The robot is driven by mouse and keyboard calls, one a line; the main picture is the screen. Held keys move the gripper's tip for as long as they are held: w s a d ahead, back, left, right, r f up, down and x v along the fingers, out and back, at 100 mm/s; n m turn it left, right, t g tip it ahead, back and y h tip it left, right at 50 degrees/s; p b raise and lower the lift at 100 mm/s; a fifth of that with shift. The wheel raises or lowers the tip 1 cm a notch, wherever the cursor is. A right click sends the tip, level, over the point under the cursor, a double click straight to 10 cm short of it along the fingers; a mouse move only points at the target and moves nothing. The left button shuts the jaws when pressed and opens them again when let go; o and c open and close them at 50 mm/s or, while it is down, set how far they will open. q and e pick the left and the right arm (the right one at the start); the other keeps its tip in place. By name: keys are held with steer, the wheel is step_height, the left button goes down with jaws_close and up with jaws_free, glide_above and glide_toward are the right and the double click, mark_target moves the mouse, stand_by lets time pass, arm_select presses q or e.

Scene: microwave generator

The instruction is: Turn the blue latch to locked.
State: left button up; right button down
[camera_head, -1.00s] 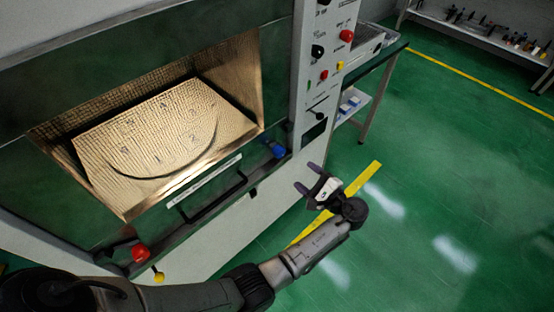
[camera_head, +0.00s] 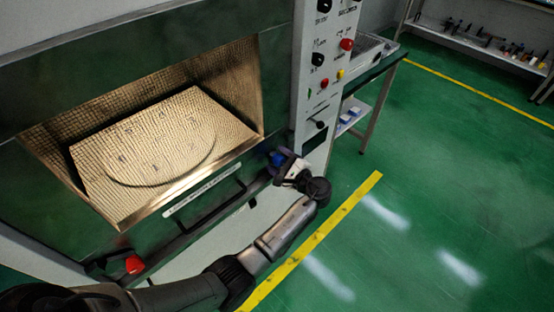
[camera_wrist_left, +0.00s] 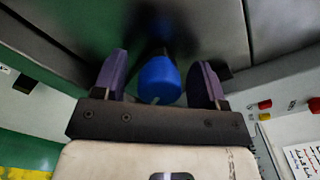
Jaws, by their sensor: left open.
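The blue latch (camera_head: 277,158) is on the right end of the microwave's front, below the open chamber. It is partly hidden by my left gripper (camera_head: 280,162) in the head view. In the left wrist view the latch's round blue knob (camera_wrist_left: 158,79) sits between the two purple fingers of my left gripper (camera_wrist_left: 160,80). The fingers are open, with a gap on each side of the knob. The latch's mount behind the knob is dark and hard to make out. My right gripper is not in view.
A red latch (camera_head: 134,264) is at the left end of the front. A dark bar handle (camera_head: 215,200) lies between the latches. The control panel (camera_head: 325,80) with knobs and buttons rises to the right. Green floor (camera_head: 430,180) is clear at right.

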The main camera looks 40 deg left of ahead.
arm_select(q)
steer(key=shift+a, duration=0.35)
steer(key=shift+c, duration=0.5)
